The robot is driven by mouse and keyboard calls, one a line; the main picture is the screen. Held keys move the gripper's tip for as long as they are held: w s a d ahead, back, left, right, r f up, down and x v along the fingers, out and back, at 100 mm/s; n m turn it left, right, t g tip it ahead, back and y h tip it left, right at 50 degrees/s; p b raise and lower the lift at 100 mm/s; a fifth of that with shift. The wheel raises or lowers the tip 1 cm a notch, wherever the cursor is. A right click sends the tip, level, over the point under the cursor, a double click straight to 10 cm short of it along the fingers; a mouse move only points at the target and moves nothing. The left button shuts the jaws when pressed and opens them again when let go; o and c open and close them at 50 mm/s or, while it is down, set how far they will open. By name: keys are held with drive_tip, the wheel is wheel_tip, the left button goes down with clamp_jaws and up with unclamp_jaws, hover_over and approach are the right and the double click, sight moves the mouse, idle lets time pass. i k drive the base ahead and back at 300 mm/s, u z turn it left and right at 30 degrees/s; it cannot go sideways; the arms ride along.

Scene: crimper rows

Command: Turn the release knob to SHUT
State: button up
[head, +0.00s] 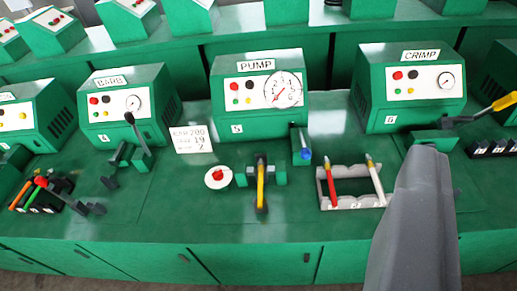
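The release knob (217,175) appears to be the small red knob on a round white plate, on the green bench in front of the PUMP box (259,90). Its markings are too small to read, so I cannot tell its setting. A yellow-handled lever (261,184) stands on a green mount just right of it. The PUMP box has a white dial gauge (284,90) with a needle. My gripper (424,152) shows as a grey tapering shape at the lower right, well right of the knob and apart from it. Its fingers cannot be made out.
A blue-tipped tool (302,145) stands right of the lever. A grey rack (350,188) holds a red and a white-and-red tool. A white card (192,139) stands behind the knob. The BARB (128,103) and CRIMP (413,88) boxes flank PUMP.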

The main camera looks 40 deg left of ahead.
sight(218, 176)
drive_tip(key=u, duration=0.25)
drive_tip(key=i, duration=1.2)
drive_tip(key=u, duration=0.7)
